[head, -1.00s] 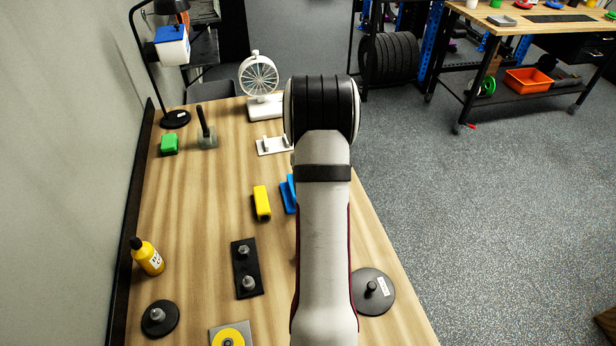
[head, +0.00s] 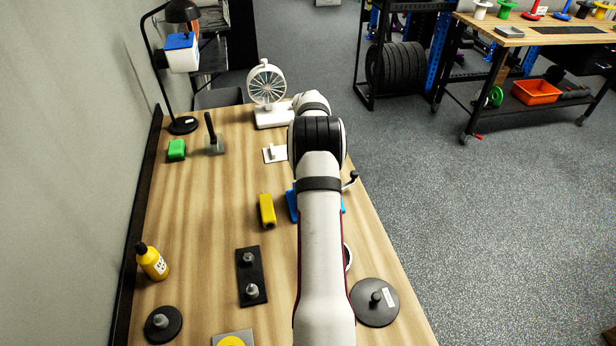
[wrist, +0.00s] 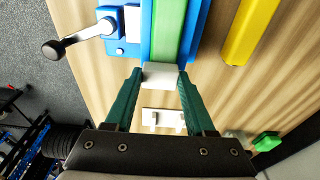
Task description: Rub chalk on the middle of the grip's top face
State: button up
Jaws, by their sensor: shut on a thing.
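In the wrist view, my gripper (wrist: 160,82) has its two green fingers shut on a white chalk block (wrist: 161,75). A long green bar, seemingly the grip (wrist: 172,25), is held in a blue vise (wrist: 148,32). The chalk overlaps the near end of the green bar in the picture; I cannot tell whether they touch. In the head view, my arm hides the gripper, the chalk and the bar. Parts of the blue vise (head: 291,205) show beside the arm, and its crank (head: 350,180) sticks out to the right.
A yellow bar (head: 267,211) lies left of the vise. A white holder with pegs (head: 272,154), a fan (head: 267,85), a green block (head: 176,150) and a lamp (head: 183,125) stand farther back. A black plate with knobs (head: 251,276) and a round disc (head: 375,302) lie nearer.

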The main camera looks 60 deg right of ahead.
jog(key=shift+w+d, duration=0.15)
jog(key=shift+w, duration=0.05)
jog(key=shift+s+a, duration=3.25)
jog(key=shift+s+a+r, duration=0.1)
jog(key=shift+s+a, duration=0.05)
notch_tip(320, 180, up, 8)
